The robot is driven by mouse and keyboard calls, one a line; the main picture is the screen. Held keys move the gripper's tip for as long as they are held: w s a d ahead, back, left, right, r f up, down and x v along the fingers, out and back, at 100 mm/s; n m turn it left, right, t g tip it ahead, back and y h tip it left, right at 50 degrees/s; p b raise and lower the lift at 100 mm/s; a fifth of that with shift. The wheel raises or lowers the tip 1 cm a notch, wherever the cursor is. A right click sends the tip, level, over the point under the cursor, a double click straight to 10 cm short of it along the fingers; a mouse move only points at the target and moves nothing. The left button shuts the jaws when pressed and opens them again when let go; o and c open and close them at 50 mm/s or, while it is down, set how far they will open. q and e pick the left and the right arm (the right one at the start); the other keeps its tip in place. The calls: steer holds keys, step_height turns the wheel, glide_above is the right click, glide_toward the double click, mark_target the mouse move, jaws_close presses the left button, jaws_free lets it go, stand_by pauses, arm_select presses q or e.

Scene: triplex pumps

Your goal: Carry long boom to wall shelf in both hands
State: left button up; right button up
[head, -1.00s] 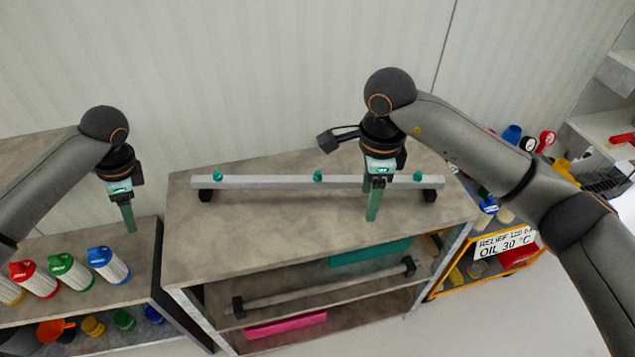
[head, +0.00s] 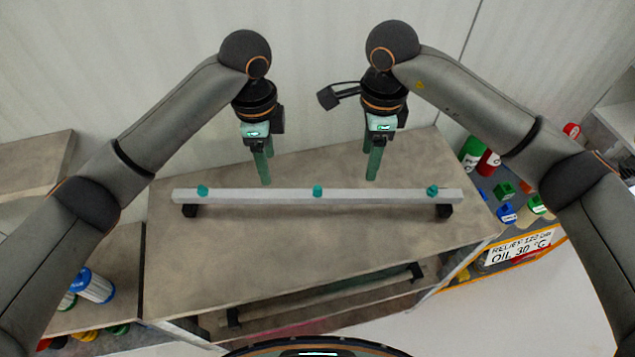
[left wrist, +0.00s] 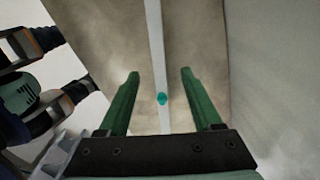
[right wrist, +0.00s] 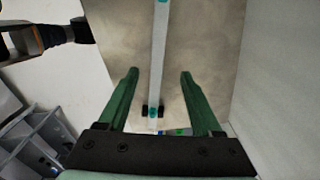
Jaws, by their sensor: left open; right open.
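The long boom (head: 260,196) is a pale grey bar with three teal knobs, lying across black supports on the shelf unit's top. My left gripper (head: 264,184) is open and empty, pointing down, left of the middle knob and apart from the boom. In the left wrist view the boom (left wrist: 155,50) runs between its green fingers (left wrist: 158,75). My right gripper (head: 373,180) is open and empty, right of the middle knob. In the right wrist view the boom (right wrist: 158,60) runs between its fingers (right wrist: 158,75). I cannot tell exact heights above the bar.
The worktop (head: 300,245) is otherwise clear. A lower shelf holds another dark bar (head: 320,295). Blue-and-white canisters (head: 95,287) stand at the lower left. An orange-edged cart with a labelled sign (head: 518,248) and coloured bottles stands at right. A pale wall rises behind.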

mark_target(273, 193)
arm_select(q)
steer(key=f, duration=1.2)
steer(key=shift+s+f, duration=0.25)
arm_select(e)
steer(key=f, duration=1.2)
steer(key=shift+s+f, duration=0.2)
steer(key=shift+s, duration=0.05)
arm_select(q)
steer(key=c, duration=1)
arm_select(e)
steer(key=c, duration=1)
arm_select(q)
jaws_close()
arm_select(e)
jaws_close()
arm_select(q)
steer(key=shift+r, duration=0.15)
arm_select(e)
steer(key=shift+w+r, duration=0.1)
